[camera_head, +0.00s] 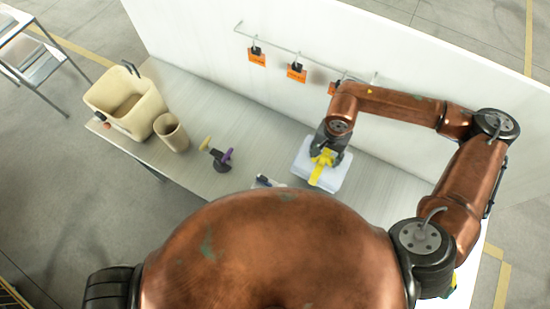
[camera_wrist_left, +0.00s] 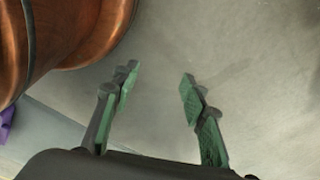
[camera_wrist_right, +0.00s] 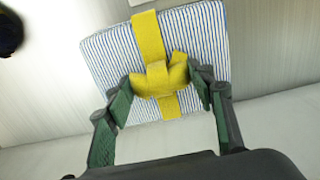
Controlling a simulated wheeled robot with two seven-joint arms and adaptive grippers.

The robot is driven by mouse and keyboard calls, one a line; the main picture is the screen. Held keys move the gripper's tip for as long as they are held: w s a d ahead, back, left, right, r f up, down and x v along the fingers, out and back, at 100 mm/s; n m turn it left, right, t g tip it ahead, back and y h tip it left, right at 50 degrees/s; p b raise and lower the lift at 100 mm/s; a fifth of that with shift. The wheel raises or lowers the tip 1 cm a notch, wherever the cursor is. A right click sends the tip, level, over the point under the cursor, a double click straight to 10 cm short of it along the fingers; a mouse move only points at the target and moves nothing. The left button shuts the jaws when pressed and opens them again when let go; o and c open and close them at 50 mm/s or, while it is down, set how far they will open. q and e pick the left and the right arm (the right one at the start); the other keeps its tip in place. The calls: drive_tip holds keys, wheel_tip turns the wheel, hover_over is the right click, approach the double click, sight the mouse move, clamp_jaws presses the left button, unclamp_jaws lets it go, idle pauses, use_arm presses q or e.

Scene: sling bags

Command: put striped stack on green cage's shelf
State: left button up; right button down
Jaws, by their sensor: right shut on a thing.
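The striped stack (camera_head: 331,182) is a pale block with fine blue stripes and a yellow strap tied in a knot. It is on or just above the table at centre right in the head view; I cannot tell which. It fills the upper middle of the right wrist view (camera_wrist_right: 205,40). My right gripper (camera_head: 325,157) is over the stack, shut on its yellow knot (camera_wrist_right: 160,78). My left gripper (camera_wrist_left: 160,85) shows in its own wrist view, open and empty above grey floor. I cannot make out a green cage in any view.
A cream bin (camera_head: 105,108) and a cream cup (camera_head: 172,134) stand at the table's left. A purple and black item (camera_head: 220,158) and a small dark item (camera_head: 266,182) lie nearer the middle. A white panel (camera_head: 330,35) with a wire rail and orange tags (camera_head: 297,73) stands behind.

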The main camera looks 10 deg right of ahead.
sight(323, 163)
drive_tip(key=shift+s+f, duration=0.1)
drive_tip(key=shift+s, duration=0.1)
drive_tip(key=shift+s+d+f, duration=0.1)
drive_tip(key=shift+s+f, duration=0.35)
drive_tip(key=f, duration=0.1)
drive_tip(key=w+f+p, duration=0.1)
drive_tip(key=f, duration=0.1)
drive_tip(key=shift+f, duration=0.1)
drive_tip(key=f, duration=0.2)
drive_tip(key=f+p, duration=0.1)
drive_tip(key=shift+s+f, duration=0.1)
drive_tip(key=shift+s, duration=0.15)
drive_tip(key=shift+w+f, duration=0.2)
drive_tip(key=shift+f, duration=0.95)
drive_tip(key=shift+f+p, duration=0.25)
drive_tip(key=shift+p, duration=0.05)
drive_tip(key=shift+s, duration=0.1)
drive_tip(key=shift+f+b, duration=0.15)
drive_tip(key=shift+b, duration=0.15)
drive_tip(key=c, duration=1.2)
unclamp_jaws()
drive_tip(key=shift+c, duration=0.2)
use_arm(q)
drive_tip(key=shift+s+a+r, duration=0.15)
drive_tip(key=shift+s+r, duration=0.85)
drive_tip(key=shift+s, duration=0.3)
use_arm(e)
drive_tip(key=o, duration=0.3)
use_arm(q)
drive_tip(key=shift+r, duration=0.1)
